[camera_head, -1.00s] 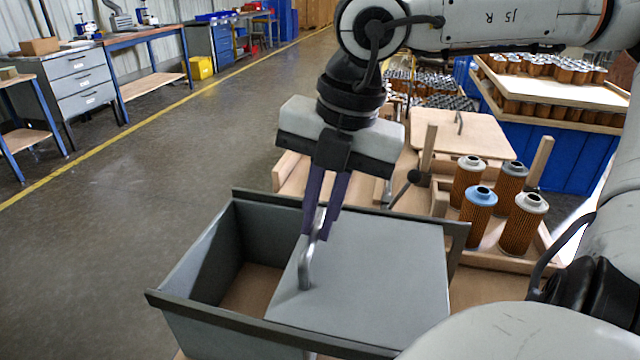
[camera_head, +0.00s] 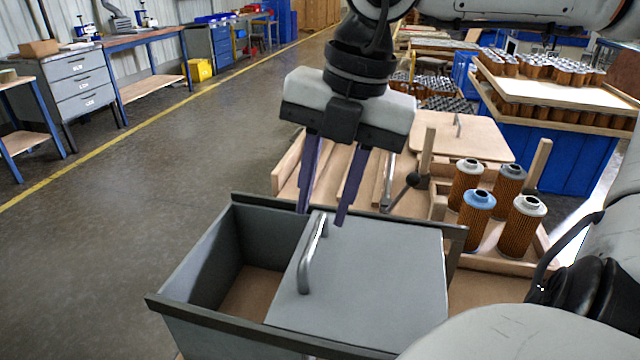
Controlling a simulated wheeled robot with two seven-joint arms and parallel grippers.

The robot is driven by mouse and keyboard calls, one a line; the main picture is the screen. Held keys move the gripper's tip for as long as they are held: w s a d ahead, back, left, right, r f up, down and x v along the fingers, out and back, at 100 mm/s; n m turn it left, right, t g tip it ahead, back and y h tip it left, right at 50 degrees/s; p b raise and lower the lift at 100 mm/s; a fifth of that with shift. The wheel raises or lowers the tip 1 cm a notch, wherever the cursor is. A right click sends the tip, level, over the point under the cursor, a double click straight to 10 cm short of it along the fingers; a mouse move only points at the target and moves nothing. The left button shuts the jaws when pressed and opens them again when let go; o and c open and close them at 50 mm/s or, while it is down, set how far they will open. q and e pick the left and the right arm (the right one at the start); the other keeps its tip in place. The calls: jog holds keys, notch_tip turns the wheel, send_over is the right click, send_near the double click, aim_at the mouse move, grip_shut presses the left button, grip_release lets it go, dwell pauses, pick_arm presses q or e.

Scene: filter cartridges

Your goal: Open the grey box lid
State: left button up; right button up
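The grey box (camera_head: 215,325) stands in front of me with its left part uncovered, showing an empty tan bottom. The flat grey lid (camera_head: 385,275) covers the right part of the box. A metal bar handle (camera_head: 304,262) stands along the lid's left edge. My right gripper (camera_head: 323,217) points down with its two dark purple fingers spread apart, empty. Its fingertips are just above the far end of the handle and look clear of it. My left gripper is not in view.
A wooden tray (camera_head: 512,265) with filter cartridges (camera_head: 477,216) stands right of the box. Behind it lie a wooden lid with a handle (camera_head: 470,140) and a black-knobbed lever (camera_head: 413,180). Open floor (camera_head: 120,220) lies to the left.

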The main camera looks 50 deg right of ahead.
notch_tip(320, 180, up, 6)
jog(key=s, duration=0.1)
jog(key=shift+d+r+p, duration=0.2)
jog(key=shift+d+p, duration=0.05)
jog(key=shift+p, duration=0.05)
dwell(0.3)
